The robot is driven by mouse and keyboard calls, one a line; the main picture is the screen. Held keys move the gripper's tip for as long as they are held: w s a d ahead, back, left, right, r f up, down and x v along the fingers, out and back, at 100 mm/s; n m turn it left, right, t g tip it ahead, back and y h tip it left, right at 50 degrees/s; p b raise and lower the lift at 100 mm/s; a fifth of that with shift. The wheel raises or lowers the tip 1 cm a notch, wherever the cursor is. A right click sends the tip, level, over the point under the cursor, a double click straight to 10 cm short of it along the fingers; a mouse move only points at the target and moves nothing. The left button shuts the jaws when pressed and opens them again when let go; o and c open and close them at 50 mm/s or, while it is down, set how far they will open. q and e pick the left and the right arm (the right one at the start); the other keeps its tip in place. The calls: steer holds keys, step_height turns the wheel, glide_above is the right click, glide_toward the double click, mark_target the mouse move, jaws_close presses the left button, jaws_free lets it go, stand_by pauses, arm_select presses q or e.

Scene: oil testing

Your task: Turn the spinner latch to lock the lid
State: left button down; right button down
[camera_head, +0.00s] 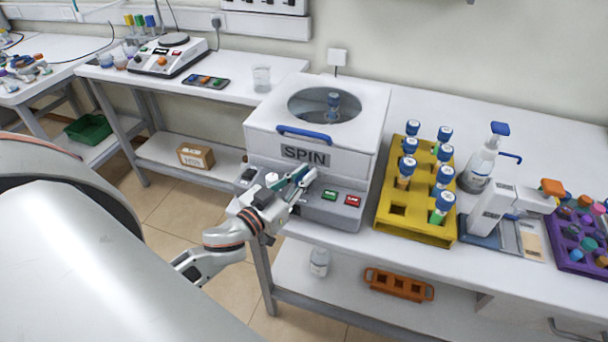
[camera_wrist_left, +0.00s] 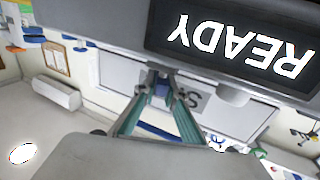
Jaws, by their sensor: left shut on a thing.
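The white spinner (camera_head: 264,142) stands on the bench with its lid (camera_head: 369,97) down. The lid has a round window and a blue front handle (camera_head: 304,134); a blue-capped tube (camera_head: 333,104) shows inside. My left gripper (camera_head: 304,174) is at the front of the spinner, below the SPIN label. A READY display (camera_wrist_left: 238,45) appears upside down there. My right gripper is not in view.
Green (camera_head: 329,195) and red (camera_head: 352,201) buttons sit on the front panel, right of the gripper. A yellow rack (camera_head: 418,232) with several blue-capped tubes stands close to the spinner's right. A glass beaker (camera_head: 262,79) stands on the left bench.

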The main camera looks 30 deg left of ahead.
arm_select(q)
steer(key=m+g+h, duration=0.1)
steer(key=m+h, duration=0.2)
steer(key=h, duration=0.1)
steer(key=shift+a+h, duration=0.1)
steer(key=shift+h, duration=0.2)
steer(key=m+g+h, duration=0.2)
steer(key=h, duration=0.1)
steer(key=shift+w+m+h+b, duration=0.1)
steer(key=shift+m+h+b, duration=0.2)
steer(key=shift+f+m+g+h+b, duration=0.1)
steer(key=shift+m+g+h+b, duration=0.45)
steer(key=shift+m+g+h, duration=0.25)
steer(key=shift+m+g+h+b, duration=0.7)
steer(key=shift+g+h+b, duration=0.1)
steer(key=shift+h, duration=0.2)
steer(key=shift+m+g+h+b, duration=0.3)
steer(key=shift+g+b, duration=0.05)
steer(key=shift+g, duration=0.05)
steer(key=shift+m+g+h, duration=0.3)
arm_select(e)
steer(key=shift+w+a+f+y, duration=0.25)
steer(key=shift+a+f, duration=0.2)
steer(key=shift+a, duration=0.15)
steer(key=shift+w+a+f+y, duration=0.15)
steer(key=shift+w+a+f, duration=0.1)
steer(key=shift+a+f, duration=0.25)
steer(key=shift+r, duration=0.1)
